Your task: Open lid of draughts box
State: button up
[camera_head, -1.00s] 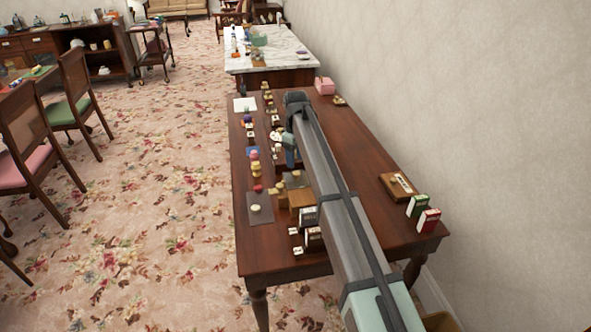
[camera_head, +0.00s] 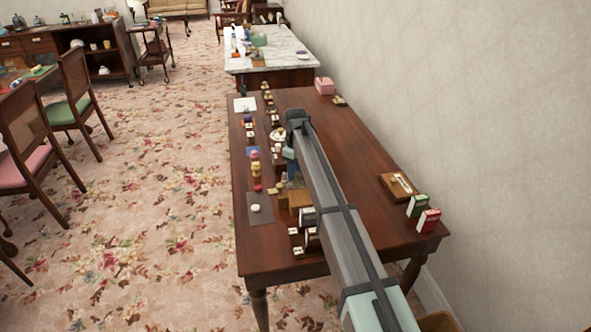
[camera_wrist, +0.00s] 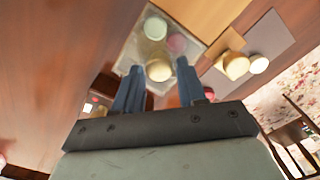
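My gripper (camera_head: 294,180) points down over the dark wooden table, just beyond a light-brown wooden box (camera_head: 300,199). In the wrist view, my gripper (camera_wrist: 159,67) has its two blue fingers apart. A pale, see-through-looking square holder (camera_wrist: 140,48) with round white, pink and yellow pieces lies beyond and between the fingertips. A cream-yellow disc (camera_wrist: 158,70) shows in the gap; I cannot tell whether a finger touches it. A flat tan wooden surface (camera_wrist: 197,14) lies beside the holder. No label says which is the draughts box, and no lid edge is clear.
Small game pieces and boxes line the table's left side. A grey mat (camera_head: 261,209) holds a cream disc. A wooden box (camera_head: 398,186) and green (camera_head: 417,206) and red (camera_head: 429,221) packs stand at right. The table right of my arm is mostly clear.

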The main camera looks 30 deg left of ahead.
grip_shut()
dwell(0.3)
jog(key=s+d, duration=0.5)
jog(key=shift+s+d, duration=0.3)
jog(key=shift+o, duration=1.7)
grip_release()
jog(key=shift+r, duration=0.1)
notch_tip(320, 180, up, 14)
